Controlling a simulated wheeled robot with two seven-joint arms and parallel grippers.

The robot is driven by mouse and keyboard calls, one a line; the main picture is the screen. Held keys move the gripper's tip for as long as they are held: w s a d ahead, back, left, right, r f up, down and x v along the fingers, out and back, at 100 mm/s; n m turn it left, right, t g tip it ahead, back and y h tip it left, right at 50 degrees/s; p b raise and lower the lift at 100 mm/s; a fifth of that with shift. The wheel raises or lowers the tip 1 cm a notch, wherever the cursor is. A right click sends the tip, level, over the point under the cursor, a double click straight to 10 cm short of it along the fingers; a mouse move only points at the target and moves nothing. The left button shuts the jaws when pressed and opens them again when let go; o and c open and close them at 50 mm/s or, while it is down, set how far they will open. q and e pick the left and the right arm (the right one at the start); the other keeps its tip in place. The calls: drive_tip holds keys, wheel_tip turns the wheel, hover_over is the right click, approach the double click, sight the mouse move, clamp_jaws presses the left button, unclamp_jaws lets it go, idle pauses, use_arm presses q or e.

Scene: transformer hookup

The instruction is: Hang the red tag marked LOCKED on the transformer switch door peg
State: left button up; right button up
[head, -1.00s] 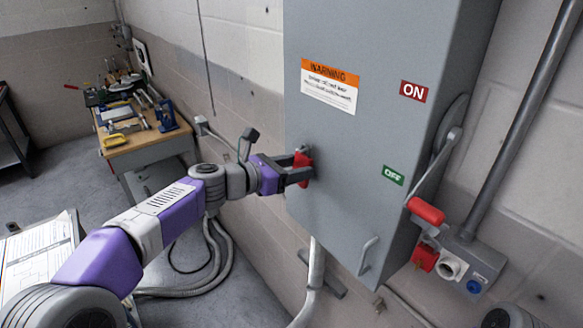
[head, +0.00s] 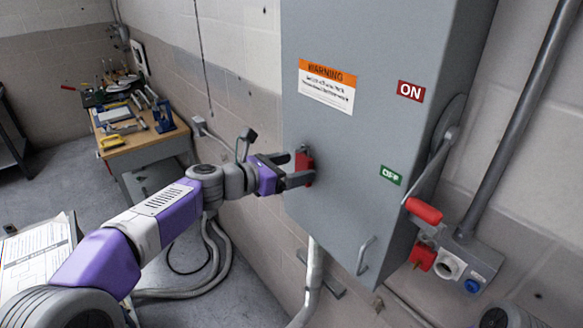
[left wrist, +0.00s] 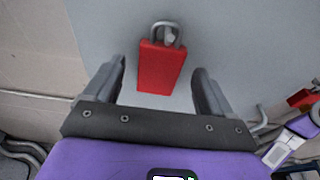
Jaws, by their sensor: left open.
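The red tag (head: 304,168) is at the left part of the grey switch door (head: 345,150). In the left wrist view the red tag (left wrist: 161,67) hangs by a grey loop at its top, around a small peg (left wrist: 168,36) on the door. Its lettering cannot be read. My left gripper (head: 297,170) is open, with its fingers on either side of the tag. In the left wrist view my left gripper (left wrist: 162,88) shows a clear gap between each finger and the tag.
A lever with a red handle (head: 424,210) is on the box's right side, beside ON and OFF labels. A door handle (head: 366,255) sticks out low on the door. A workbench (head: 140,140) with tools stands at the back left.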

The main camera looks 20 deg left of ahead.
use_arm(q)
drive_tip(key=v, duration=0.8)
wheel_tip(320, 180, down, 40)
drive_tip(key=s+d+m+g+y+b, duration=0.2)
drive_tip(key=m+g+y+b, duration=0.2)
drive_tip(key=m+g+y, duration=0.45)
drive_tip(key=s+d+f+m+g+h+b, duration=0.1)
drive_tip(key=s+f+m, duration=0.35)
drive_tip(key=f, duration=0.35)
drive_tip(key=s+d+f+m+g+h+b, duration=0.1)
drive_tip(key=s+f+m, duration=0.35)
drive_tip(key=f, duration=0.35)
drive_tip(key=s+d+f+m+b, duration=0.1)
drive_tip(key=s+d+f+m, duration=0.2)
drive_tip(key=s, duration=0.3)
drive_tip(key=s+d+f+m+g+h+b, duration=0.1)
drive_tip(key=s+d+f+m, duration=0.2)
drive_tip(key=s+f+m, duration=0.2)
drive_tip(key=shift+s+d+f, duration=0.15)
drive_tip(key=shift+s+f, duration=0.45)
drive_tip(key=shift+s, duration=0.05)
